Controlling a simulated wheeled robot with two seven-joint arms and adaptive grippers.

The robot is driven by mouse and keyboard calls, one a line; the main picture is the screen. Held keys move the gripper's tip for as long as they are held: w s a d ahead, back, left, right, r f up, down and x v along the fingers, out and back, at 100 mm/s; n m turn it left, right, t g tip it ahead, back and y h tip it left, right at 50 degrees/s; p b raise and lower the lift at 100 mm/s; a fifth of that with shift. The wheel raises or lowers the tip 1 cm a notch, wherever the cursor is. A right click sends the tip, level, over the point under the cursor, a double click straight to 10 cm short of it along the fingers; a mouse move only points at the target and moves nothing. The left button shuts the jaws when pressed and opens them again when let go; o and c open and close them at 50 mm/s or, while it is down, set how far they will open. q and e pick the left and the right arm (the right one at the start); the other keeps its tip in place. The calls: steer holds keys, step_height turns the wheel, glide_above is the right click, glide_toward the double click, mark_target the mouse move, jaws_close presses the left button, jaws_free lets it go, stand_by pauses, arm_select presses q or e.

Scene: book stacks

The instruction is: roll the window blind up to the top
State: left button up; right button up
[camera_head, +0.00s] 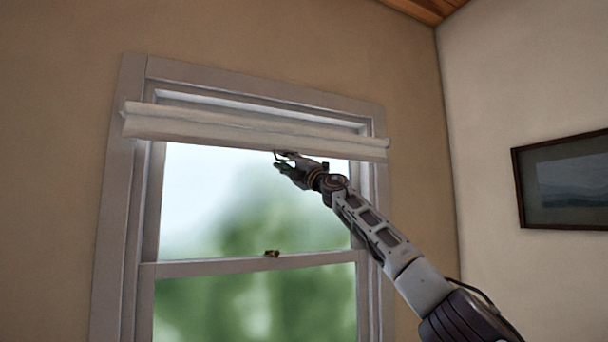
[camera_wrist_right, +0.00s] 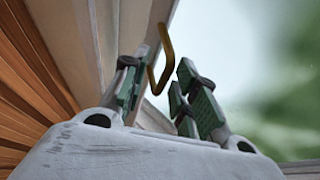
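The window blind (camera_head: 250,133) is a pale roll with a short strip across the top part of the window; most of the glass below it is bare. A thin bent brass-coloured pull (camera_wrist_right: 164,62) hangs from the blind's lower edge in the right wrist view. My right gripper (camera_head: 281,160) is just below the blind's lower edge, right of its middle. In the right wrist view its green-padded fingers (camera_wrist_right: 158,92) stand apart, with the pull between and just beyond their tips; I see no finger closed on it. My left gripper is not in view.
The white window frame (camera_head: 118,215) surrounds the glass, with a sash rail (camera_head: 205,267) and a small brass latch (camera_head: 271,254) below the gripper. A dark-framed picture (camera_head: 567,182) hangs on the right wall. The air before the lower glass is clear.

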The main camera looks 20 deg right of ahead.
steer(key=v, duration=1.1)
steer(key=shift+d+f, duration=0.2)
stand_by(0.9)
steer(key=shift+s, duration=0.1)
stand_by(0.4)
